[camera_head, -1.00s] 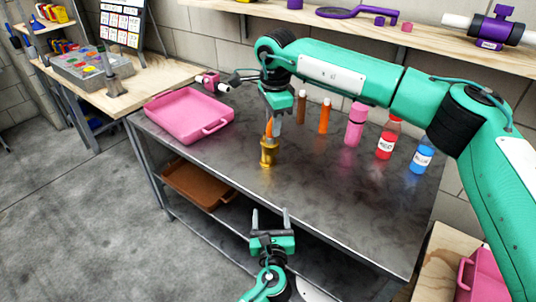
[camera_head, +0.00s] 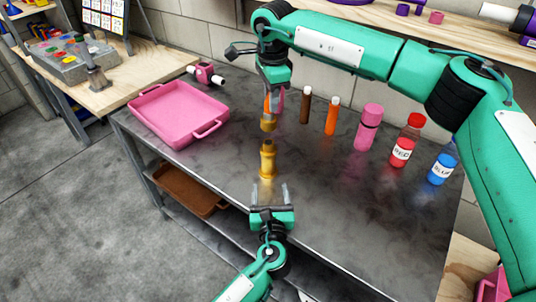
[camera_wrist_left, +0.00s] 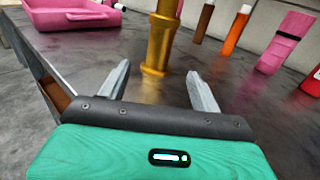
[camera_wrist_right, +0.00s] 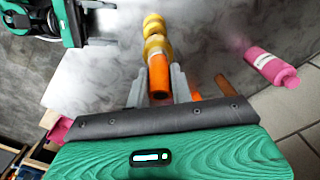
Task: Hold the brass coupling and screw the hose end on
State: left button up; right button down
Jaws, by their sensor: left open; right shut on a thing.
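The brass coupling (camera_head: 267,163) stands upright on the metal bench. It also shows in the left wrist view (camera_wrist_left: 158,40), beyond and between my left fingertips. My left gripper (camera_head: 270,191) is open and empty at the bench's front side, facing the coupling but short of it. My right gripper (camera_head: 271,92) is shut on the orange hose end (camera_wrist_right: 158,75), whose brass tip (camera_head: 268,123) points down above the coupling. In the head view a small gap shows between tip and coupling. In the right wrist view they line up closely.
A pink tray (camera_head: 138,101) sits left on the bench. A brown tube (camera_head: 306,107), an orange tube (camera_head: 332,116), a pink bottle (camera_head: 367,128), a red bottle (camera_head: 406,141) and a blue bottle (camera_head: 441,168) stand right. Bare bench lies around the coupling.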

aim_at(269, 166)
pick_arm(q)
jog(key=shift+s+r, duration=0.15)
pick_arm(e)
jog(key=shift+s+r, duration=0.15)
jog(key=shift+s, duration=0.05)
jog(key=shift+w, duration=0.1)
pick_arm(q)
jog(key=shift+w, duration=0.45)
jog(key=w, duration=1.1)
jog(key=shift+w+a, duration=0.1)
jog(key=shift+a, duration=0.15)
grip_shut()
pick_arm(e)
jog(key=shift+f, duration=2.5)
jog(key=shift+f, duration=0.1)
jog(key=shift+f, duration=0.8)
